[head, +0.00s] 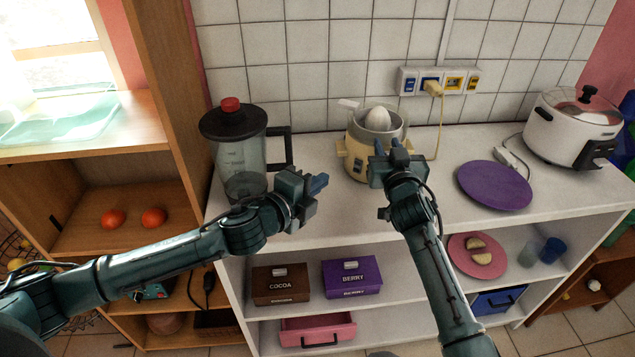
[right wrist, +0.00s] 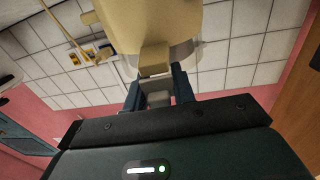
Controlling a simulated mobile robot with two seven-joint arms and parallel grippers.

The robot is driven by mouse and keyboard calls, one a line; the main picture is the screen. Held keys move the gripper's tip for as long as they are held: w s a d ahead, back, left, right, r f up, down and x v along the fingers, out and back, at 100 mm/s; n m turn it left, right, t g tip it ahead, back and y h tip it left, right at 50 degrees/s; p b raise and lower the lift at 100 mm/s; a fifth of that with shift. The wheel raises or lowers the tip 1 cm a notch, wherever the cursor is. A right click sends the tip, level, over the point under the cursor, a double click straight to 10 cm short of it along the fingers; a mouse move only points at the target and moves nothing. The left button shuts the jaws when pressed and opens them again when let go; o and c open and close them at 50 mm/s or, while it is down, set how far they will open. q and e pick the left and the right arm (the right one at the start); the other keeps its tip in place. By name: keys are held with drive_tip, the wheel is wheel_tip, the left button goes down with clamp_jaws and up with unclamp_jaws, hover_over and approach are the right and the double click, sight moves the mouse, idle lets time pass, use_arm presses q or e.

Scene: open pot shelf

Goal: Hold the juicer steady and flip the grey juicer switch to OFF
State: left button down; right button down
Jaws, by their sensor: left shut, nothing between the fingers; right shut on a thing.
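The cream juicer (head: 357,152) stands upright on the white shelf top, with a pale reamer cone (head: 377,119) in its clear bowl. A small grey-blue switch (head: 360,168) shows low on its front; its setting is too small to read. My right gripper (head: 391,148) is at the juicer's front right. In the right wrist view its fingers (right wrist: 158,92) are shut on a beige handle (right wrist: 155,58) sticking out from the juicer body (right wrist: 150,22). My left gripper (head: 318,183) is shut and empty, left of the juicer and apart from it.
A blender (head: 238,155) with a black lid stands left, close behind my left gripper. A purple plate (head: 494,185) and a white cooker (head: 570,125) are at the right. The juicer's yellow plug (head: 433,88) is in the wall socket. Shelf top is clear between juicer and blender.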

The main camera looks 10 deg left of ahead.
drive_tip(key=c, duration=1.1)
unclamp_jaws()
